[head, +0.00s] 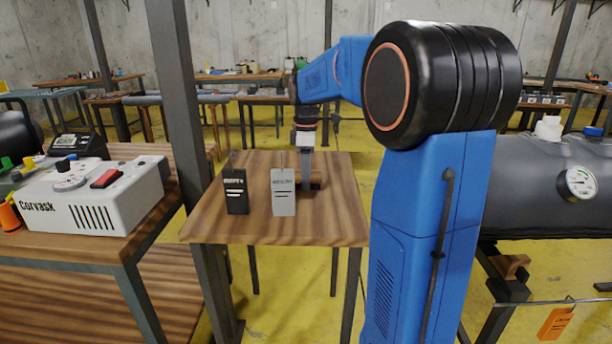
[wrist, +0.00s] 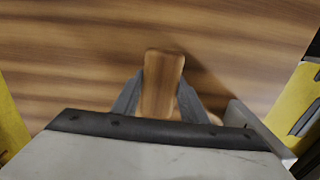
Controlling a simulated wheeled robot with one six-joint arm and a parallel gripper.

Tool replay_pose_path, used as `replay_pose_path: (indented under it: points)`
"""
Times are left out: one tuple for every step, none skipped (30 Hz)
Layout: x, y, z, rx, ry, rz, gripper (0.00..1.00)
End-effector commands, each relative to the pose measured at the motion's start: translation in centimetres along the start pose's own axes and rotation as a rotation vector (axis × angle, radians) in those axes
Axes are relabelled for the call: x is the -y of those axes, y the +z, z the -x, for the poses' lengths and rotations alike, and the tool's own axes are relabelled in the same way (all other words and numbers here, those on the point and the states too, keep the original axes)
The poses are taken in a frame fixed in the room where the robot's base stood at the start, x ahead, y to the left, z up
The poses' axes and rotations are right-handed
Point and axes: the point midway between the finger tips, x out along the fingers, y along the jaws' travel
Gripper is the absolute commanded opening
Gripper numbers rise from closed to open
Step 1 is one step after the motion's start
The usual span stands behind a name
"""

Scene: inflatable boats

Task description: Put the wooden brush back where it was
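The wooden brush (wrist: 162,82) shows in the wrist view as a rounded brown block between the two fingers of my gripper (wrist: 163,92). Both fingers lie against its sides, so the gripper looks shut on it. In the head view my gripper (head: 306,178) points down, low over the back of the small wooden table (head: 240,222). A brown part of the brush (head: 316,180) shows just right of the fingers, partly hidden by them and by a grey box. I cannot tell whether the brush touches the tabletop.
A black box (head: 235,192) and a grey box (head: 283,192) stand upright at the table's front, close to my gripper. A steel post (head: 182,110) rises at the left. A bench with a white device (head: 95,197) is further left.

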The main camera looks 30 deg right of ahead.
Motion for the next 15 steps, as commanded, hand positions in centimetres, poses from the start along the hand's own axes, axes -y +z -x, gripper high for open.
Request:
replay_pose_path:
  points:
    - [0.00, 0.00, 0.02, 0.000, 0.000, 0.000, 0.51]
    - [0.00, 0.00, 0.02, 0.000, 0.000, 0.000, 0.58]
    - [0.00, 0.00, 0.03, 0.000, 0.000, 0.000, 0.58]
    - [0.00, 0.00, 0.03, 0.000, 0.000, 0.000, 0.58]
    - [0.00, 0.00, 0.03, 0.000, 0.000, 0.000, 0.58]
    - [0.00, 0.00, 0.03, 0.000, 0.000, 0.000, 0.58]
    - [0.00, 0.00, 0.03, 0.000, 0.000, 0.000, 0.58]
    - [0.00, 0.00, 0.03, 0.000, 0.000, 0.000, 0.58]
    - [0.00, 0.00, 0.03, 0.000, 0.000, 0.000, 0.58]
    - [0.00, 0.00, 0.05, 0.000, 0.000, 0.000, 0.58]
    - [0.00, 0.00, 0.09, 0.000, 0.000, 0.000, 0.58]
    - [-0.01, 0.00, 0.21, 0.000, 0.000, 0.000, 0.58]
    - [-0.01, 0.00, 0.36, 0.000, 0.001, 0.000, 0.58]
    - [-0.02, -0.01, 0.55, 0.000, 0.001, 0.000, 0.58]
    - [-0.01, 0.00, 0.90, 0.000, 0.001, 0.000, 0.58]
